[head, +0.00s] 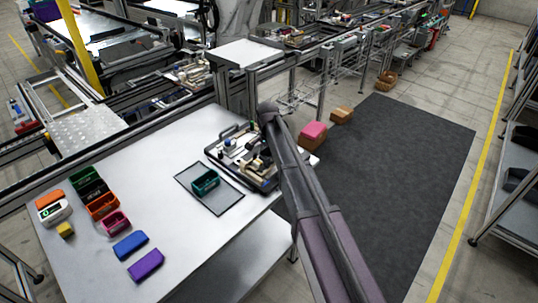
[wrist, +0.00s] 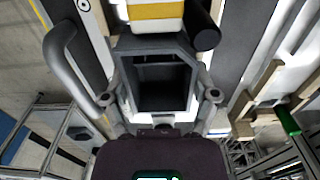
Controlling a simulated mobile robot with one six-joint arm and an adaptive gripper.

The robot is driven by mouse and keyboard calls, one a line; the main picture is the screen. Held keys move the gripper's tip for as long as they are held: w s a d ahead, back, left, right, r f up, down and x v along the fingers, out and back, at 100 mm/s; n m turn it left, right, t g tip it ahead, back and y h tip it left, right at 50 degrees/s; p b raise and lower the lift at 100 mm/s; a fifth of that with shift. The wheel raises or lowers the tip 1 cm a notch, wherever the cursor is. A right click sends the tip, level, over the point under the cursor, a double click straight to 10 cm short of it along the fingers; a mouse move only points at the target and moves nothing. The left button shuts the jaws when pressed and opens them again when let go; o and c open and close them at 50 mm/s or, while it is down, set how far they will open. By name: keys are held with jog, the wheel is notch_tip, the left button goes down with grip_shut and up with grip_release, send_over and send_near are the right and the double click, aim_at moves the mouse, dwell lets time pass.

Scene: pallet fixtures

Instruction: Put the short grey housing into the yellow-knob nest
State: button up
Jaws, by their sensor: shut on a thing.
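In the wrist view, my gripper (wrist: 161,97) is shut on a dark grey, hollow, box-shaped housing (wrist: 161,47). A finger lies against each side of it, and its open cavity faces the camera. A white block with a yellow band (wrist: 155,12) lies just beyond the housing, with a black cylinder beside it. I cannot tell whether this is the yellow-knob nest, or whether the housing touches anything under it. In the head view, the pallet fixture (head: 222,148) stands at the table's right edge. My arm hides part of it, and my gripper is not clear there.
In the wrist view, a grey curved handle (wrist: 62,60) is left of the housing and a green rod (wrist: 290,122) is right. On the table (head: 170,265), a dark mat (head: 222,207) holds a green bin (head: 205,183). Several coloured boxes and bins stand at left.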

jog(key=shift+f, duration=0.1)
jog(key=o, duration=1)
jog(key=shift+o, duration=0.2)
